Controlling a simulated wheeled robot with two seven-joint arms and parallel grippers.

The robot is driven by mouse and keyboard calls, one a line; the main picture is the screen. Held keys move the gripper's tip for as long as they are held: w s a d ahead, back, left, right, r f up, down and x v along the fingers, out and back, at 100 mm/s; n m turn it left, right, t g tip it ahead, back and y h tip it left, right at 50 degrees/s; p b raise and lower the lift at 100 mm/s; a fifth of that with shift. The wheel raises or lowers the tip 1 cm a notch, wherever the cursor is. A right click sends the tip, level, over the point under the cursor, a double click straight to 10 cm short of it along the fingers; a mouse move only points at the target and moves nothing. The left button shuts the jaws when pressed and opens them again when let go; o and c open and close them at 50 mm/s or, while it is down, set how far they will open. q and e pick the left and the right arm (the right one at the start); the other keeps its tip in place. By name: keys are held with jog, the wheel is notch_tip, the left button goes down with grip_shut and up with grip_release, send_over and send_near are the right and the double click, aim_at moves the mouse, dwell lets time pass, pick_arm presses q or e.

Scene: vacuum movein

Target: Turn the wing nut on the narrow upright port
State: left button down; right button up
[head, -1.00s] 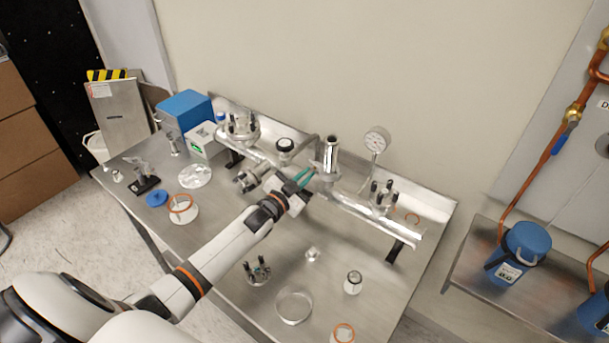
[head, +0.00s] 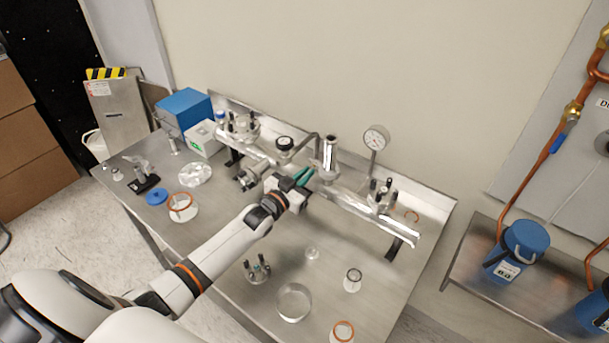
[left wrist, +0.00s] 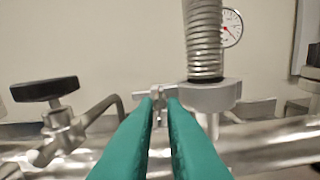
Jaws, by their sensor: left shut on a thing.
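The narrow upright port (head: 330,152) stands on the steel manifold, and it shows in the left wrist view as a ribbed metal tube (left wrist: 203,40) above a clamp collar (left wrist: 210,95). A small metal wing nut (left wrist: 158,93) sits at the left side of that collar. My left gripper (head: 307,172) has green fingers that reach to the collar's left side. In the left wrist view its fingertips (left wrist: 159,98) are closed around the wing nut from both sides. The head view hides the nut behind the fingers. My right gripper is not in view.
A black-knobbed valve (left wrist: 50,90) stands left of the port. A pressure gauge (head: 376,137) rises behind it to the right. Flanged ports with dark studs stand at both ends of the manifold (head: 405,231). Loose rings and fittings lie on the steel table (head: 340,260).

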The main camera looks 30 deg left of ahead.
pick_arm(q)
jog(key=c, duration=1.5)
grip_release()
jog(key=shift+c, duration=0.2)
jog(key=s+a+b, duration=0.1)
jog(key=s+b, duration=0.1)
jog(key=s, duration=1)
jog(key=shift+a+b, duration=0.35)
jog(key=shift+b, duration=0.05)
jog(key=shift+f, duration=0.1)
